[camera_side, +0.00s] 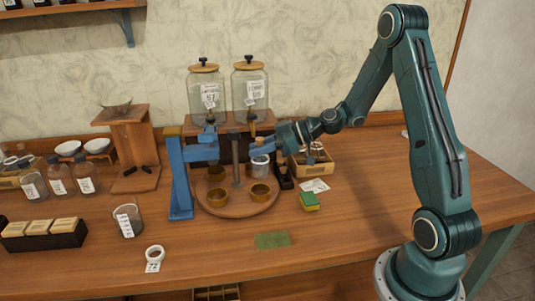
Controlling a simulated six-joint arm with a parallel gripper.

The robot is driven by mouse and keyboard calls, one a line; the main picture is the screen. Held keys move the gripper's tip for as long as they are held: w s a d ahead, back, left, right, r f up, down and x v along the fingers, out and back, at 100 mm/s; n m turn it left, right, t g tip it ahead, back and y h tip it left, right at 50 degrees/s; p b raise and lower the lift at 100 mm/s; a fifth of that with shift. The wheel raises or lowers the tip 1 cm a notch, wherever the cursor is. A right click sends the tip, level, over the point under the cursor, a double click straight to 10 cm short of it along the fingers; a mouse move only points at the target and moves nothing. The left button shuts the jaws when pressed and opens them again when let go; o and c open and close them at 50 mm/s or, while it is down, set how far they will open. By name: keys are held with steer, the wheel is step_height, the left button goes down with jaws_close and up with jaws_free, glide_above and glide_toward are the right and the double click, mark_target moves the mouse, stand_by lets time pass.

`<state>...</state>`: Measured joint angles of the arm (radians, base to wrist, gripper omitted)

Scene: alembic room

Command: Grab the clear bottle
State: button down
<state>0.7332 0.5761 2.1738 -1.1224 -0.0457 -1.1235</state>
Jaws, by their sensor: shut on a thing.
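My gripper (262,149) reaches in from the right, in front of the two dispensers, above the round wooden tray (233,210). It is shut on a small clear bottle (259,167) with a pale label. The bottle looks upright and hangs over the right part of the tray. Its lower end is close to the brass cups, and I cannot tell whether it touches anything. The fingers hide its top.
Two glass dispensers (203,93) stand behind the tray. A blue stand (179,177) is left of it, with brass cups (218,197) on the tray. A sponge (309,200), tape roll (154,253) and labelled glass jar (128,220) lie around. The front right table is clear.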

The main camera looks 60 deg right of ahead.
steer(key=shift+r, duration=6)
steer(key=shift+r, duration=0.15)
